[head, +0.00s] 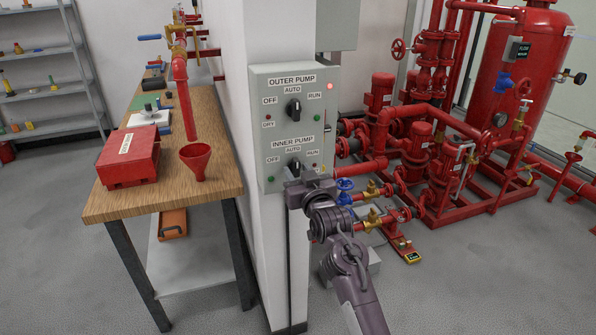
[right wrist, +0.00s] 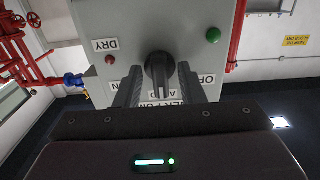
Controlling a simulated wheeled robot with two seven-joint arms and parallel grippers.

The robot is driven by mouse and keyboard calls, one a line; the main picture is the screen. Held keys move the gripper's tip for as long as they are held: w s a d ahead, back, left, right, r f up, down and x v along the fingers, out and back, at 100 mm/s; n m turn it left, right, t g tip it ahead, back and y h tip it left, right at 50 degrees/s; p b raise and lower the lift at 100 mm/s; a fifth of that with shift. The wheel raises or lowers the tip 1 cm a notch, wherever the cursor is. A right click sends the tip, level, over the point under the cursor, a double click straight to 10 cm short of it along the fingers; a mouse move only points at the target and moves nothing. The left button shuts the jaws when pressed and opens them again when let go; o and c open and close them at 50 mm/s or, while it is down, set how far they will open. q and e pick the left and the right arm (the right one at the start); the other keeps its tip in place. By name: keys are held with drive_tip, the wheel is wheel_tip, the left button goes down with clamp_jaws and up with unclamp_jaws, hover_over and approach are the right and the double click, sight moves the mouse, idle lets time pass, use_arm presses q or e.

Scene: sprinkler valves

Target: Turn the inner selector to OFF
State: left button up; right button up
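The grey pump panel (head: 322,115) is on the end of a white wall. Its inner selector (head: 294,166) is a black knob under the INNER PUMP label (head: 293,142), partly hidden by my right gripper (head: 303,183). In the right wrist view, which is upside down, the selector (right wrist: 158,70) sits between the two fingers of my right gripper (right wrist: 159,85). The fingers stand apart on either side of it; I cannot tell whether either touches. Its handle looks about upright, toward AUTO. OFF (head: 272,160) is on the left. My left gripper is not in view.
The outer selector (head: 293,111) is higher on the panel, near a lit red lamp (head: 330,86). A wooden bench (head: 215,200) with a red box (head: 128,157) and funnel (head: 197,160) is left. Red pumps and pipes (head: 415,140) stand right, with a blue valve wheel (head: 345,184) close by.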

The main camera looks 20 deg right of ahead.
clamp_jaws()
drive_tip(key=shift+r+n+p, duration=0.1)
drive_tip(key=shift+n+p, duration=0.45)
drive_tip(key=shift+n, duration=0.25)
drive_tip(key=shift+n+p, duration=0.3)
drive_tip(key=shift+n, duration=0.5)
